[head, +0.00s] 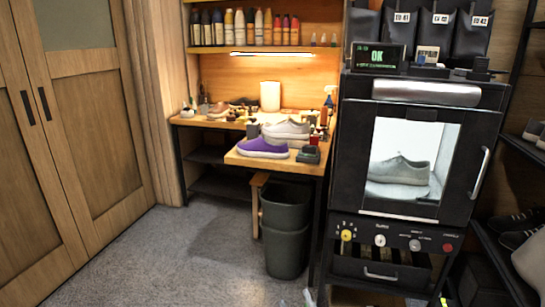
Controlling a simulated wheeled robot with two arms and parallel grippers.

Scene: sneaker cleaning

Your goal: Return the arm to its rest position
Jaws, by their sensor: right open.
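Small pale tips at the bottom edge look like my right gripper (296,299). They stand apart with nothing seen between them, low in front of the bin and well away from the shoes; most of the gripper and arm is cut off. My left gripper is not in view. A grey sneaker (399,170) sits behind the window of the black cabinet (353,200), whose door is closed. A purple sneaker with a white sole (262,149) and a pale sneaker (288,130) rest on the wooden bench (245,161).
A dark bin (286,245) stands under the bench's front. A display (378,57) on the cabinet reads OK. Bottles (240,27) line the upper shelf. Wooden doors (90,140) are at left, a shoe rack (500,245) at right. The carpet (185,245) at left is clear.

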